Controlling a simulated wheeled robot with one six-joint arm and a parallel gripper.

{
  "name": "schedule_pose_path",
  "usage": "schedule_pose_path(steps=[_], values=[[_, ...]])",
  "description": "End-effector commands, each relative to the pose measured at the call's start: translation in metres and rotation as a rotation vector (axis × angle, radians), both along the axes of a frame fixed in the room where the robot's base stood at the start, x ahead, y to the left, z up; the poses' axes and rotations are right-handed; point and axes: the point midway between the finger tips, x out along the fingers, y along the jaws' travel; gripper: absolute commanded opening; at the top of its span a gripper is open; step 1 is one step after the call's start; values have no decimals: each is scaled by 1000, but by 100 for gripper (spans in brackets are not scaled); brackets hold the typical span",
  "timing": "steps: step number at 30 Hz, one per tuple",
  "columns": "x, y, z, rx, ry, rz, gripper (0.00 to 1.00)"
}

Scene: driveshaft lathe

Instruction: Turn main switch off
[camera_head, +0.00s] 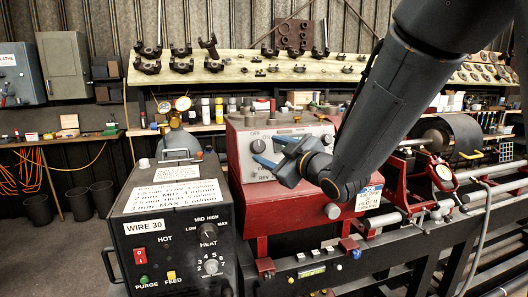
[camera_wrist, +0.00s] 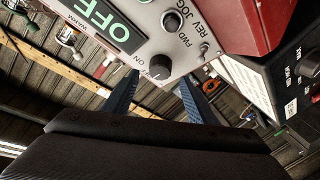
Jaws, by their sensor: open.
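The main switch seems to be the dark round knob (camera_head: 258,146) with an OFF mark beside it, on the grey face of the red-and-grey lathe control box (camera_head: 236,167). In the wrist view the same knob (camera_wrist: 159,67) shows near an ON mark, between and just beyond my two blue fingertips. My gripper (camera_head: 264,150) is open and empty in front of the panel, its fingers pointing at the knob. In the wrist view my gripper (camera_wrist: 158,80) has one finger on each side of the knob. I cannot tell whether either finger touches it.
A second knob (camera_wrist: 172,21) marked FWD, REV and JOG and a large green OFF sign (camera_wrist: 108,20) are close by. A black welder-like box (camera_head: 165,215) labelled WIRE 30 stands at the left front. Lathe rails (camera_head: 485,190) run right. A parts shelf (camera_head: 230,70) is behind.

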Motion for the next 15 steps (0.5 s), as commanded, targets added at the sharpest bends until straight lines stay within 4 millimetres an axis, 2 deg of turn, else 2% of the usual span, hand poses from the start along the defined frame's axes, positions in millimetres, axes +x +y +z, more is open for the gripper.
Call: schedule_pose_path(steps=[6, 15], values=[[-23, -14, 2, -1, -2, 0, 52], [-30, -18, 2, 0, -1, 1, 52]])
